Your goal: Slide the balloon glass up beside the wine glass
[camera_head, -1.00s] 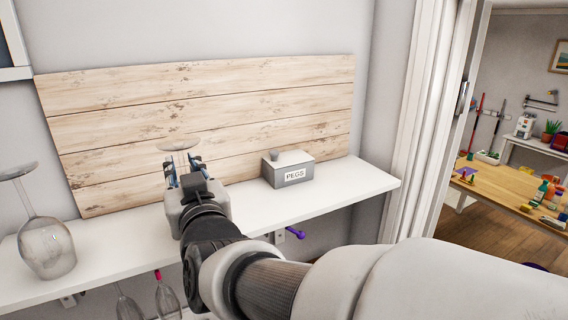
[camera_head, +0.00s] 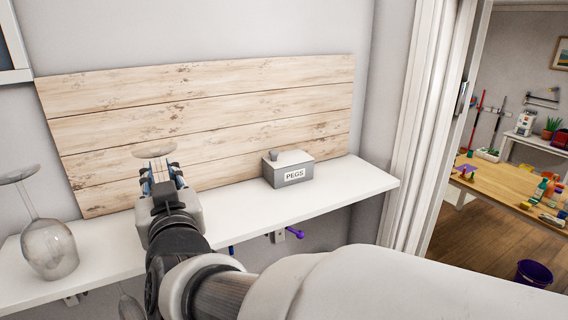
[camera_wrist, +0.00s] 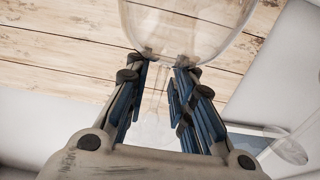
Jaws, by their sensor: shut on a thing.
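The balloon glass (camera_head: 154,148) is upside down at my gripper, its foot showing above the fingers in the head view. In the wrist view its clear bowl (camera_wrist: 190,25) is at the top and its stem runs between the fingers. My gripper (camera_head: 161,176) is shut on the stem; the fingers also show in the wrist view (camera_wrist: 163,66). My gripper hides the bowl in the head view. The wine glass (camera_head: 48,248) stands upside down on the white shelf at the left, apart from the held glass. Clear glass (camera_wrist: 287,150) shows at the lower right of the wrist view.
The white shelf (camera_head: 335,190) runs along the wall, with a wooden plank panel (camera_head: 250,110) behind it. A grey PEGS box (camera_head: 290,169) stands right of my gripper. The shelf between my gripper and the wine glass looks clear.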

